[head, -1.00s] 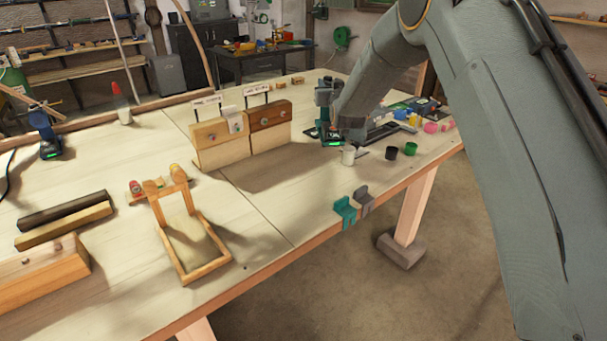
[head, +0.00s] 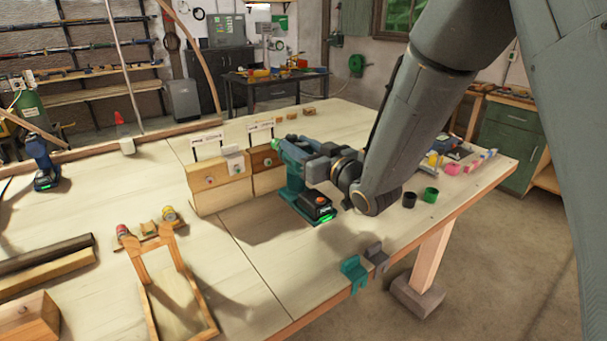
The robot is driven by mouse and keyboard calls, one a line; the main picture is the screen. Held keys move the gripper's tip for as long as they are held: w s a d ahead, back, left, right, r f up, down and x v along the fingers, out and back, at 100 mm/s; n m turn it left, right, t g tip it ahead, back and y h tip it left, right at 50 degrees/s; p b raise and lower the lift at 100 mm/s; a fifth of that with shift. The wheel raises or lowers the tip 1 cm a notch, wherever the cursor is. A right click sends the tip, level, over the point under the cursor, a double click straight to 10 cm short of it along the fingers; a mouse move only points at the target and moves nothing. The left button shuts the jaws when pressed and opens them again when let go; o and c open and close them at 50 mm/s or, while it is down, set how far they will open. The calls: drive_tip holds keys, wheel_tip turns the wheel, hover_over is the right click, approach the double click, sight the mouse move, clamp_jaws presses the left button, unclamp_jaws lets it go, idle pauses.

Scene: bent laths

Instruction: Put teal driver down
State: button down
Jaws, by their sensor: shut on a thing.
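The teal driver (head: 293,175) is upright in front of the wooden blocks. Its black battery foot (head: 317,207) has a green light and is close over the bench top. I cannot tell whether the foot touches the wood. My gripper (head: 312,168) reaches in from the right and is shut on the driver's body. Its fingertips are mostly hidden by the driver and the wrist. A second, blue driver (head: 42,165) stands at the far left of the workbench (head: 235,290).
Wooden blocks (head: 220,192) with sign holders stand just left of the driver. Black (head: 409,200) and green (head: 430,194) cups stand to its right. Teal (head: 354,272) and grey (head: 376,257) brackets sit on the front edge. A wooden frame (head: 205,310) lies front left. Bench between is clear.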

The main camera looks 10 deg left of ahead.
sight(324, 204)
drive_tip(key=shift+w+f+p, duration=0.1)
drive_tip(key=shift+f+p, duration=1)
drive_tip(key=shift+f, duration=2.95)
drive_tip(key=c, duration=1.6)
unclamp_jaws()
drive_tip(key=shift+f, duration=0.3)
drive_tip(key=shift+c, duration=0.2)
drive_tip(key=o, duration=0.4)
drive_tip(key=shift+r, duration=0.1)
drive_tip(key=shift+o, duration=0.2)
drive_tip(key=shift+r, duration=0.2)
drive_tip(key=b+v, duration=0.3)
drive_tip(key=v, duration=0.7)
drive_tip(key=shift+s+d+f, duration=0.2)
drive_tip(key=shift+s, duration=0.05)
drive_tip(key=shift+b+v, duration=0.3)
drive_tip(key=shift+v, duration=0.5)
